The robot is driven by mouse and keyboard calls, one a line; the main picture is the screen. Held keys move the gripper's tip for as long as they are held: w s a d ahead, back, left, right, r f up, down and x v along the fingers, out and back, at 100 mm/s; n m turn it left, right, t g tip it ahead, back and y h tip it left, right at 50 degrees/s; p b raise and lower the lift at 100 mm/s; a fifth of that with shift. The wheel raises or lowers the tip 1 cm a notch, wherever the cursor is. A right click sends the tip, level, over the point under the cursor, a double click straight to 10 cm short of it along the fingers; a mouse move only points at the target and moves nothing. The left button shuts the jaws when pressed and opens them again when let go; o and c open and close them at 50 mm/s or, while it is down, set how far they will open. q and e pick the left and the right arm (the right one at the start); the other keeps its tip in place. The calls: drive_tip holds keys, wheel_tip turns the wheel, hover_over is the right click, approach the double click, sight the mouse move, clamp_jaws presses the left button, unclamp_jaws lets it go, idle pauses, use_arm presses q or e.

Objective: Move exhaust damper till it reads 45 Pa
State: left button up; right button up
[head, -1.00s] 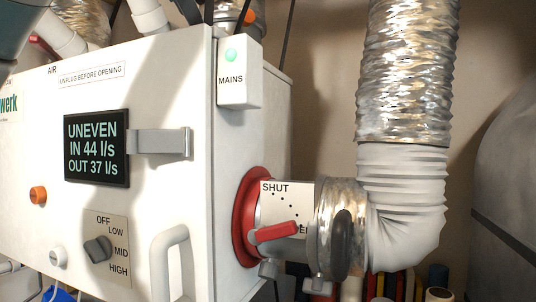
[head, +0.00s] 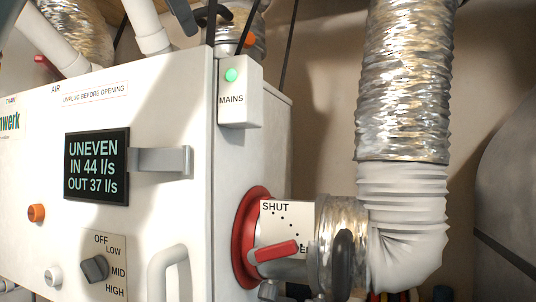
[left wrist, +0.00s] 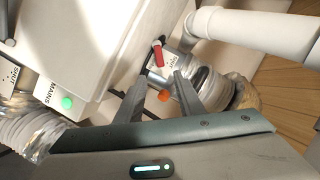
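The side damper has a red lever (head: 274,251) in front of a white plate (head: 286,218) marked SHUT, with a row of dots; the lever covers its lower part. No label in view says exhaust. The display (head: 96,166) reads UNEVEN, IN 44 l/s, OUT 37 l/s; no Pa figure shows. My left gripper (head: 200,14) is above the white cabinet, cut by the top edge. In the left wrist view its fingers (left wrist: 161,79) are apart and empty, pointing toward a second red lever (left wrist: 158,54) near another SHUT plate. My right gripper is not in view.
A MAINS box (head: 240,92) with a green light stands at the cabinet's upper corner. A silver and white duct (head: 403,85) rises at the right. An orange part (left wrist: 163,95) appears between my left fingers. A mode knob (head: 95,268) is on the front.

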use_arm(q)
drive_tip(key=shift+v, duration=2.2)
drive_tip(key=shift+w+b, duration=0.1)
drive_tip(key=shift+b, duration=0.25)
